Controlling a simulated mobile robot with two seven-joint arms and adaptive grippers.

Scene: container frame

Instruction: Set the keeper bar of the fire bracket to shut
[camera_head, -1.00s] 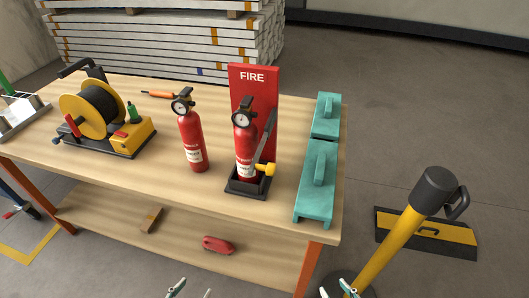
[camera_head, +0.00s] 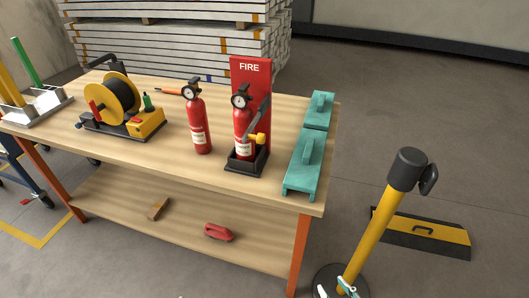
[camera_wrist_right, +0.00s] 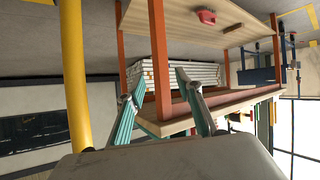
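The fire bracket has a red back panel marked FIRE (camera_head: 250,75) and a black base (camera_head: 246,165), on the table right of centre in the head view. A red extinguisher (camera_head: 243,125) stands upright in it. The grey keeper bar (camera_head: 262,114) slants along the extinguisher's right side, with a yellow knob (camera_head: 257,139) low on it; its latching cannot be told. My right gripper (camera_head: 345,287) is at the bottom edge, well away from the bracket. In the right wrist view its teal fingers (camera_wrist_right: 158,78) are spread, with nothing between them. My left gripper is not in view.
A second extinguisher (camera_head: 198,125) stands left of the bracket. Teal blocks (camera_head: 303,165) line the table's right end. A yellow-black reel (camera_head: 120,105) sits at left. A yellow post (camera_head: 372,235) stands right of the wooden table (camera_head: 170,133). Bare table lies before the bracket.

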